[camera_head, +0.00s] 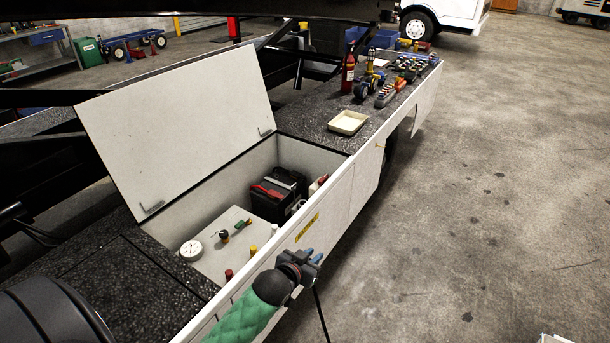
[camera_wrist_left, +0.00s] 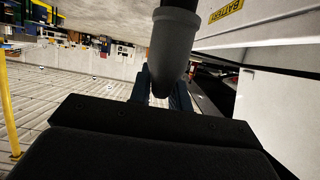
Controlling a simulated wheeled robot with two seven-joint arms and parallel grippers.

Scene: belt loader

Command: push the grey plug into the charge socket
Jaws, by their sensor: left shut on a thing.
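My left gripper (camera_head: 306,260), at the end of a green-sleeved arm, is beside the outer white side panel of the loader, below the yellow label. In the left wrist view its blue-grey fingers (camera_wrist_left: 163,90) are shut on the grey plug (camera_wrist_left: 175,48), a thick dark grey cylinder with a rounded end and a black part running up out of frame. In the head view the plug is not clear behind the gripper, and a thin dark cable (camera_head: 321,315) hangs below it. I cannot make out the charge socket in either view. My right gripper is not in view.
The open bay's white lid (camera_head: 180,115) leans up at left. Inside are a black battery (camera_head: 278,193) with red trim, a white gauge (camera_head: 191,250) and coloured knobs. A tray (camera_head: 348,122), a red bottle (camera_head: 348,73) and tools stand on the deck.

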